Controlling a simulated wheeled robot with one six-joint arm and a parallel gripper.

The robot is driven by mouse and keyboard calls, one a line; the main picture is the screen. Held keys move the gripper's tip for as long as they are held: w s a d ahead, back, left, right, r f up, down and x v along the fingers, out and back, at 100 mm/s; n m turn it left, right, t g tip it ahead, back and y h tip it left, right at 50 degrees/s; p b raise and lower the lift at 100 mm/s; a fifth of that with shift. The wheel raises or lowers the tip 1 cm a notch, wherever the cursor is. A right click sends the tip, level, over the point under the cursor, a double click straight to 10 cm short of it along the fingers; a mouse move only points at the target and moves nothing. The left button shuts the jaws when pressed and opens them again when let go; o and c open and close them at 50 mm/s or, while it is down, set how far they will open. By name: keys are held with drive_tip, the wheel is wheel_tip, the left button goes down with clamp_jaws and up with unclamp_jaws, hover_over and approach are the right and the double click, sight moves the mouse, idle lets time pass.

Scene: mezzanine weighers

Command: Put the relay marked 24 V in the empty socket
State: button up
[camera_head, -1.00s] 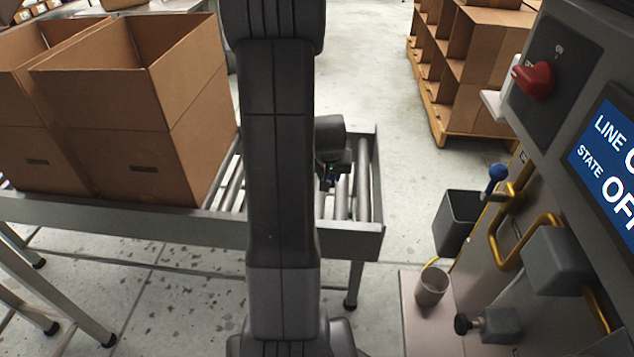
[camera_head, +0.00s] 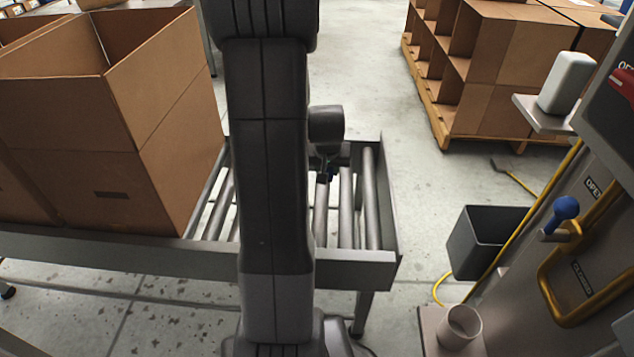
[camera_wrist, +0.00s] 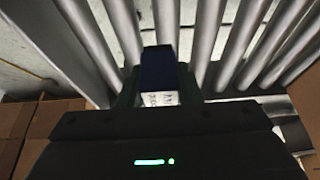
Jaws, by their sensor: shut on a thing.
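My gripper (camera_wrist: 160,98) is shut on a dark blue block, the relay (camera_wrist: 158,70), in the wrist view. A pale label with small print shows on the relay's near face, too small to read. In the wrist view the held relay is seen against the metal rollers of a conveyor. In the head view my arm hides most of the gripper, and a small bit of dark blue shows below the wrist, in front of the rollers. The empty socket is not seen in any view.
A roller conveyor (camera_head: 345,262) carries open cardboard boxes (camera_head: 110,115) at left. At right stand a grey machine with a yellow handle (camera_head: 562,270), a blue-knobbed lever (camera_head: 566,207), a dark bin (camera_head: 488,240) and a cup (camera_head: 460,326). Stacked cartons (camera_head: 490,80) stand behind. Open floor lies between.

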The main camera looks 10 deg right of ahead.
wheel_tip(320, 180, down, 9)
drive_tip(key=b, duration=0.3)
drive_tip(key=shift+s+f, duration=0.1)
drive_tip(key=shift+f, duration=0.05)
drive_tip(key=shift+f, duration=0.15)
drive_tip(key=o, duration=1)
drive_tip(key=shift+c, duration=0.2)
